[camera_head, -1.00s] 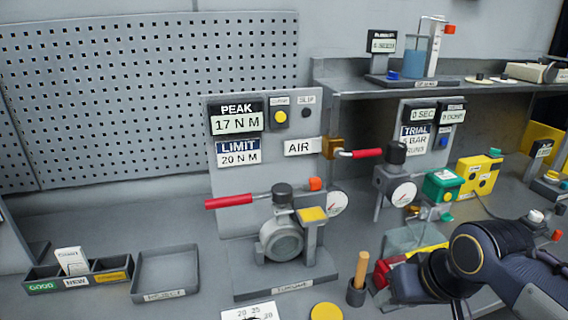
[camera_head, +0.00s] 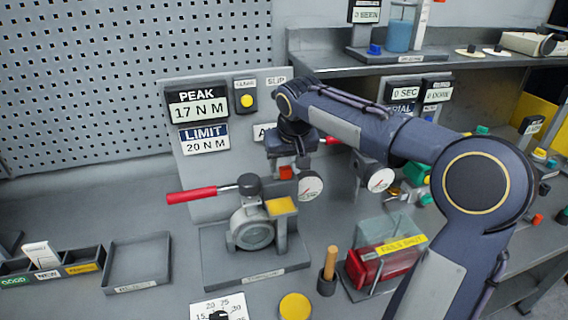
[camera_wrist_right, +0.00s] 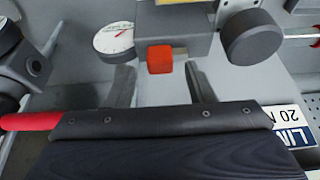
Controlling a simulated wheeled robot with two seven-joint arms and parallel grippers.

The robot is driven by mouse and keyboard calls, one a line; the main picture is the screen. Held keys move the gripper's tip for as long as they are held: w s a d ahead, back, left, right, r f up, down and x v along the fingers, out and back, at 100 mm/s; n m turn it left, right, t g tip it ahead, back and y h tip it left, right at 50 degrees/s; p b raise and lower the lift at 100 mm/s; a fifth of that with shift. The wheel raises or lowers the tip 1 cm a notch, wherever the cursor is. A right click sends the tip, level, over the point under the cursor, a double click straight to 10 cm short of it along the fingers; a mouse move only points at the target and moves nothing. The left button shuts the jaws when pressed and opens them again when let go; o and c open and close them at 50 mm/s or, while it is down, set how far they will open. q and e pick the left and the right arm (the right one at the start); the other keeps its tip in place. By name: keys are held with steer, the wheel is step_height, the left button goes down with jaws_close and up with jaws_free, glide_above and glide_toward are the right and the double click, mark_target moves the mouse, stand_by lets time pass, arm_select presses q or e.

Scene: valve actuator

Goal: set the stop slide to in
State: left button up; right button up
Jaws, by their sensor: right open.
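An orange-red block (camera_head: 286,172), which I take to be the stop slide's knob, sits behind the yellow-topped grey block (camera_head: 281,206) of the torque stand (camera_head: 240,268). It also shows in the right wrist view (camera_wrist_right: 160,59), beside the grey housing. No in or out marking is readable. My right gripper (camera_head: 288,158) is just above the orange-red block, pointing down. In the wrist view its two fingers (camera_wrist_right: 160,78) are open and apart, with the block between and just beyond their tips. I cannot tell whether they touch it. My left gripper is out of view.
The red-handled lever (camera_head: 205,194) with a dark hub extends left from the stand. A round gauge (camera_head: 309,186) is close beside the gripper, and the air valve's red handle (camera_wrist_right: 28,121) is near the wrist. The panel (camera_head: 200,150) stands behind. An empty tray (camera_head: 137,262) lies left.

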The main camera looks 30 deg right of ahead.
steer(key=shift+x, duration=0.85)
steer(key=shift+a, duration=0.1)
jaws_close()
